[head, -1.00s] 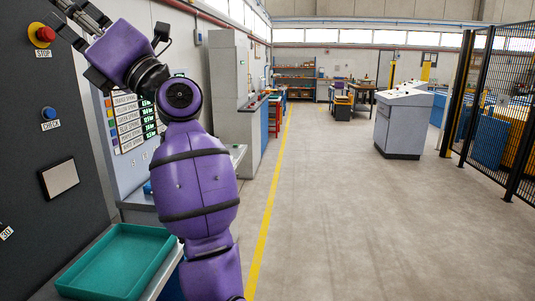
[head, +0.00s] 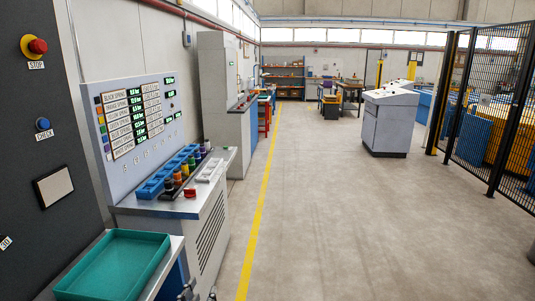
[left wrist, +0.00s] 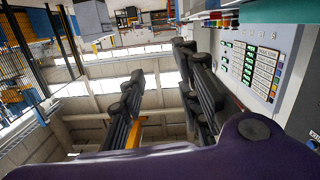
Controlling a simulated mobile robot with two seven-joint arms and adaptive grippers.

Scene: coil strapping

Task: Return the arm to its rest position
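My left arm has dropped out of most of the head view. Only the tips of my left gripper (head: 198,292) show at the bottom edge, in front of the grey cabinet. In the left wrist view my left gripper (left wrist: 165,98) has its two black fingers spread apart, with nothing between them. That view is turned over, with the roof and windows beyond the fingers. My right gripper is in neither view.
A teal tray (head: 112,268) lies at lower left beside a dark panel with a red STOP button (head: 38,46). A label board (head: 130,120) stands behind blue bins (head: 165,174) and coloured spools.

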